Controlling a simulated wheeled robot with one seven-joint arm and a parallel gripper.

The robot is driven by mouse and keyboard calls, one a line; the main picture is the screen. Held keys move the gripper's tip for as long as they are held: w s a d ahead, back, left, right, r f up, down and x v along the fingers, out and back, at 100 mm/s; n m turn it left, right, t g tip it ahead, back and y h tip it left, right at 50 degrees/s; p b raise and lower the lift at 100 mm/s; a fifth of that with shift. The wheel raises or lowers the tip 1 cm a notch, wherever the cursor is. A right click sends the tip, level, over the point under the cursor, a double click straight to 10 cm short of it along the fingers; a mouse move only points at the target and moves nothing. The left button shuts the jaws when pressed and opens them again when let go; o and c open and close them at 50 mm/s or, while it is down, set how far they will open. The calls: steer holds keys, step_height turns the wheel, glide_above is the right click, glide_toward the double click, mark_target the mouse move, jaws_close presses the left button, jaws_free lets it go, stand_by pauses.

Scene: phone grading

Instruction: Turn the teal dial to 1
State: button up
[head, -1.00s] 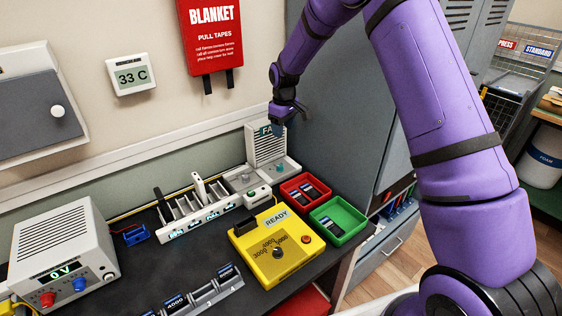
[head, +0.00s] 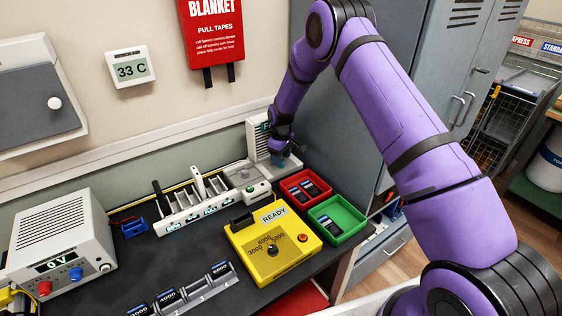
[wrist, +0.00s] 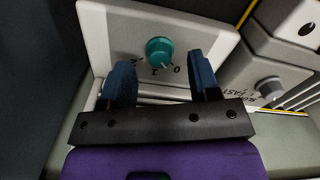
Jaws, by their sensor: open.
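The teal dial (wrist: 159,49) sits on a pale grey panel (wrist: 112,22) in the wrist view. The marks 2, 1 and 0 run along its near side. Its light pointer faces the lower right, close to the 0. My gripper (wrist: 161,64) is open, with one blue fingertip on each side of the dial and slightly short of it. I see no clear contact. In the head view, my gripper (head: 286,159) is low over the grey unit (head: 256,138) at the back of the bench, and the dial is hidden by it.
A grey knob (wrist: 269,87) marked SLOW/FAST sits to the right in the wrist view. A red tray (head: 322,198) and a green tray (head: 350,236) holding phones lie close in front of my gripper. A yellow tester (head: 250,258) stands nearby. A grey cabinet (head: 345,110) rises behind.

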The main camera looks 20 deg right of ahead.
steer(key=shift+f, duration=1)
steer(key=c, duration=0.9)
